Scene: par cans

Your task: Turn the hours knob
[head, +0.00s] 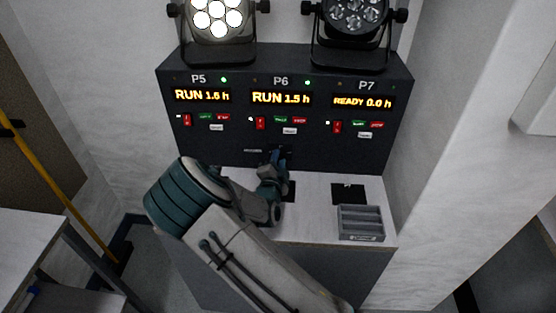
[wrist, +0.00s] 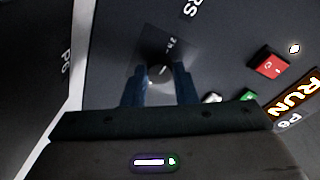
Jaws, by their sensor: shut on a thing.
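The dark round hours knob (wrist: 160,70) sits on the panel (head: 225,146) and shows in the wrist view between my fingers, with a light pointer mark on its face. Part of a printed label ending in "RS" shows beside it. My gripper (wrist: 160,88) is shut on the knob, one finger on each side. In the head view my gripper (head: 283,155) is at the panel's lower edge under the P6 column, and it hides the knob there. The P6 display (head: 281,98) reads "RUN 1.5 h".
The P5 display (head: 202,96) reads RUN, about 1.5 h; the P7 display (head: 363,103) reads "READY 0.0 h". Red, green and white buttons sit below each. A lit lamp (head: 218,20) and an unlit lamp (head: 354,17) stand above. A grey tray (head: 361,237) rests on the shelf at right.

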